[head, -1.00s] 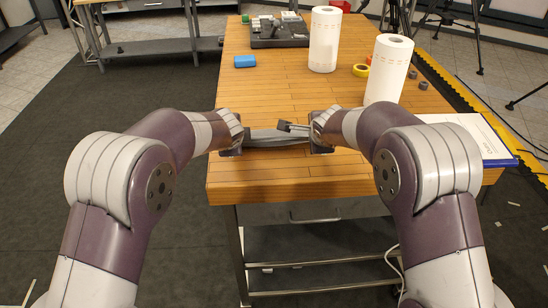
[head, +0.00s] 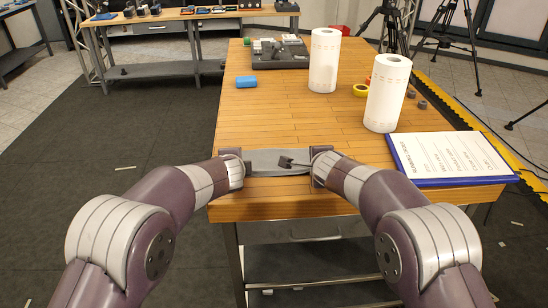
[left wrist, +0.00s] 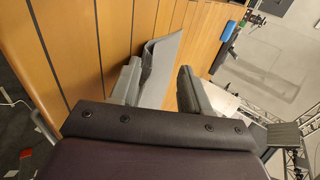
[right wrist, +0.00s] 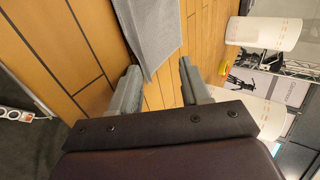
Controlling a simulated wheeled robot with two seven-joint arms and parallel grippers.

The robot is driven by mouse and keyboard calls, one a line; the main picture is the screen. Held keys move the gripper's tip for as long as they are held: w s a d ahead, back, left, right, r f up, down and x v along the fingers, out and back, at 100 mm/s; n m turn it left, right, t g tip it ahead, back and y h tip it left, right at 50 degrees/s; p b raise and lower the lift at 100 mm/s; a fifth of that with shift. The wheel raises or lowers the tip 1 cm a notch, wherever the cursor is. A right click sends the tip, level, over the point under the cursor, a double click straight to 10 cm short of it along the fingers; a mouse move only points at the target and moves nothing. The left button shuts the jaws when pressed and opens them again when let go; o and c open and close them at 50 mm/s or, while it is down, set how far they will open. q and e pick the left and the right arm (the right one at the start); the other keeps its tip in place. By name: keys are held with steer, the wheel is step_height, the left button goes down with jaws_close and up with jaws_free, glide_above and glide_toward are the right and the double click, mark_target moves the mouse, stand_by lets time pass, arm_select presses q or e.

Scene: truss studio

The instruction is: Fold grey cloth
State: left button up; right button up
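The grey cloth (head: 268,161) lies as a narrow strip near the front edge of the wooden table, between my two grippers. My left gripper (left wrist: 160,68) is at the cloth's left end. Its fingers are apart, and a raised fold of the cloth (left wrist: 158,60) stands between them, close to one finger. My right gripper (right wrist: 158,66) is at the cloth's right end. Its fingers are apart, with the end of the cloth (right wrist: 150,35) ahead of the gap between them. The head view partly hides both ends of the cloth behind the grippers.
The wooden table (head: 270,120) is clear behind the cloth. Yellow tape (head: 360,90) lies by the rolls. A blue-edged clipboard (head: 445,157) lies at the right.

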stand_by(0.3)
arm_select(q)
steer(key=r, duration=0.1)
steer(key=s+r, duration=0.1)
steer(key=shift+r, duration=0.4)
arm_select(e)
steer(key=r, duration=0.1)
steer(key=s+r, duration=0.1)
steer(key=r, duration=0.1)
arm_select(q)
steer(key=s+r, duration=0.5)
steer(key=r, duration=0.1)
arm_select(e)
steer(key=s+r, duration=0.5)
steer(key=r, duration=0.1)
